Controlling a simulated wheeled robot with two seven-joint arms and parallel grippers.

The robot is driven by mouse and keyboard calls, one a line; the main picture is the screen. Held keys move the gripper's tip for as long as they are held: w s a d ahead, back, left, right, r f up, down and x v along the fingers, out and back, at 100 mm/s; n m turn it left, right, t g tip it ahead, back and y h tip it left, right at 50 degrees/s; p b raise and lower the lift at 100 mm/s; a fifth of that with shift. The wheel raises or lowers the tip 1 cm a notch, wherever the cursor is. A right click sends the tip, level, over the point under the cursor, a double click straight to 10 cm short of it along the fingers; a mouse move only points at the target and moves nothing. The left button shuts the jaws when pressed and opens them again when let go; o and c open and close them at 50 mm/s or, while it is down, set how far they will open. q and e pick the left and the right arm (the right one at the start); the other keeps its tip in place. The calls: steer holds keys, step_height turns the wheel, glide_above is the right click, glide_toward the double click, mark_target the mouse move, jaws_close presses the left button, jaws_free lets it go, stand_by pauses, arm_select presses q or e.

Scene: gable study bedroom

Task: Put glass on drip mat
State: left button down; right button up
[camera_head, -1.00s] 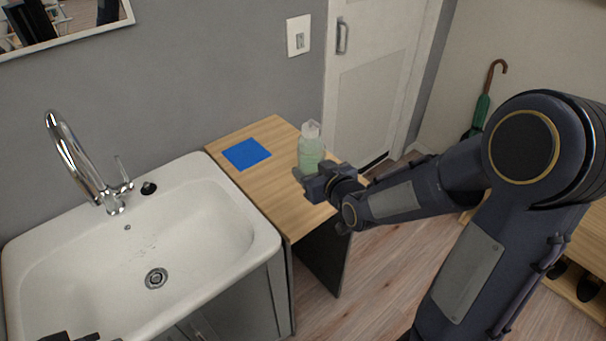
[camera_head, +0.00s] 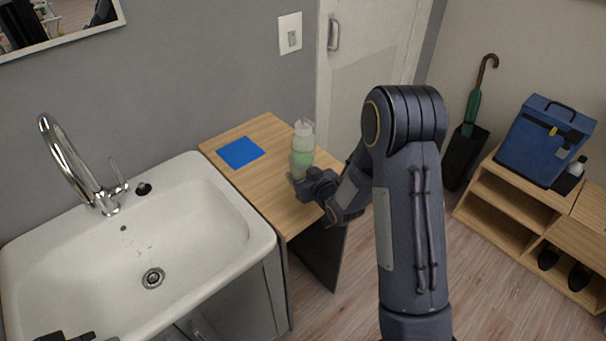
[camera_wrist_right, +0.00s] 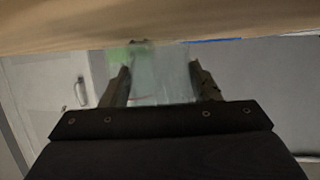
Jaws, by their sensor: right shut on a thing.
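The drip mat (camera_head: 240,152) is a flat blue square at the back of the wooden table in the head view. A thin blue strip of it (camera_wrist_right: 215,41) shows in the right wrist view. My right gripper (camera_head: 300,182) is at the table's right side, in front of and to the right of the mat. In the wrist view its fingers are shut on a clear glass (camera_wrist_right: 165,78). The glass is hard to make out in the head view. I cannot tell whether it touches the table. A dark part of my left gripper (camera_head: 68,337) shows at the bottom left edge; its jaws are unclear.
A green soap bottle (camera_head: 303,148) stands on the table (camera_head: 250,190) just behind my right gripper. A white sink (camera_head: 215,225) with a tall tap (camera_head: 75,165) adjoins the table on the left. The tabletop between mat and gripper is clear.

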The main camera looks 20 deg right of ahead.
steer(key=shift+f+b, duration=0.2)
steer(key=shift+b, duration=0.15)
steer(key=o, duration=1.1)
